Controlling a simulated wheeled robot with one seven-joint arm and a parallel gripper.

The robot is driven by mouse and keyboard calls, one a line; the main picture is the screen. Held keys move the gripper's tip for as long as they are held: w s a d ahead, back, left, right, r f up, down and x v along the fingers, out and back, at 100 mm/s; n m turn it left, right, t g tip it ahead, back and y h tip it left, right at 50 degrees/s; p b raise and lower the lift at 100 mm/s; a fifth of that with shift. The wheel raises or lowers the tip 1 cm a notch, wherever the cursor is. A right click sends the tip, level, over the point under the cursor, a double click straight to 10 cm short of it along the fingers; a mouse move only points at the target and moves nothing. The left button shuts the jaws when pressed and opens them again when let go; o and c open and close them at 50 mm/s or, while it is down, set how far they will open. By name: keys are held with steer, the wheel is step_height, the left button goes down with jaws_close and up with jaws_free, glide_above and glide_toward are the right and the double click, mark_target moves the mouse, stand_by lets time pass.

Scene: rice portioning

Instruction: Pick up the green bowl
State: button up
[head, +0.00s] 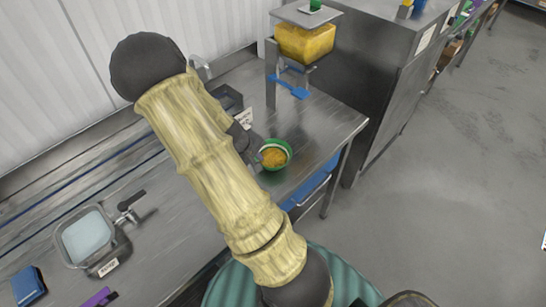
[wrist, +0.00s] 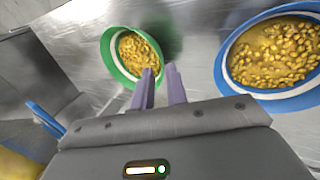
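The green bowl (head: 287,146), with a white inner band and yellow-orange food in it, is near the right end of the steel counter. In the wrist view the green bowl (wrist: 108,62) is just beyond my fingertips. My gripper (wrist: 160,72) has its two purple fingers close together at the bowl's near right rim, one over the inside and one outside. The narrow gap between them looks filled by the bowl wall, so it appears shut on the rim. Whether the bowl is off the counter I cannot tell. My arm hides part of the gripper in the head view.
A blue bowl (wrist: 224,68) of similar food sits close on the right in the wrist view. A dispenser with a yellow-filled hopper (head: 305,42) and a blue handle (head: 289,88) stands behind the green bowl.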

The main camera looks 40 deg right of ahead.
mark_target(273, 158)
steer(key=shift+x, duration=1.4)
steer(key=shift+p+x, duration=1.2)
steer(key=shift+x, duration=0.7)
steer(key=shift+w+d+f, duration=0.15)
steer(key=shift+d+f, duration=0.15)
steer(key=shift+f, duration=0.2)
steer(key=shift+d, duration=0.1)
